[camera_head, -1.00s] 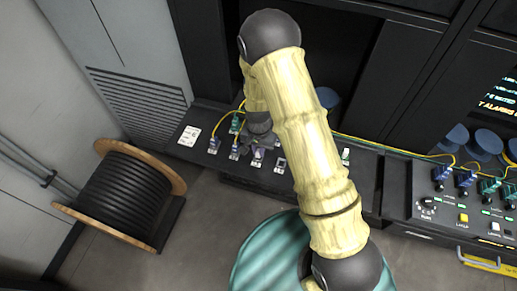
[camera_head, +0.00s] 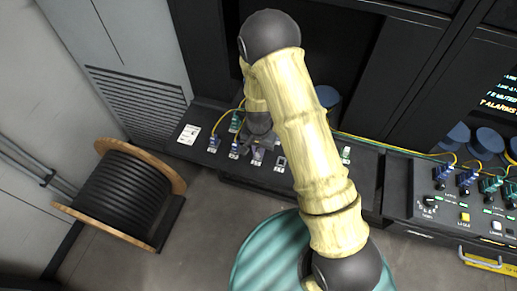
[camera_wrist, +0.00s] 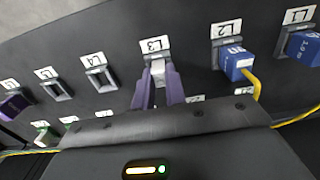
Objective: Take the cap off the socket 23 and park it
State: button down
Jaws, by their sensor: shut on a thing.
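A pale grey-white cap (camera_wrist: 158,68) sits at the socket labelled what looks like L3 (camera_wrist: 155,45) in the wrist view. My gripper (camera_wrist: 158,78) has its two purple fingers on either side of the cap and is shut on it. The cap still appears to be at the socket mouth; I cannot tell whether it is seated or slightly drawn out. In the head view my gripper (camera_head: 258,150) is low over the black panel, and the cap is hard to make out there.
Left of it in the wrist view are empty sockets (camera_wrist: 100,78) and a purple plug (camera_wrist: 12,104). To the right, a blue plug (camera_wrist: 236,63) with a yellow cable fills L2, and another blue plug (camera_wrist: 303,47) fills L1. A cable drum (camera_head: 118,195) stands at left in the head view.

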jog(key=c, duration=1.4)
grip_release()
jog(key=shift+o, duration=0.2)
notch_tip(320, 180, up, 17)
jog(key=b, duration=0.3)
jog(key=shift+r, duration=0.2)
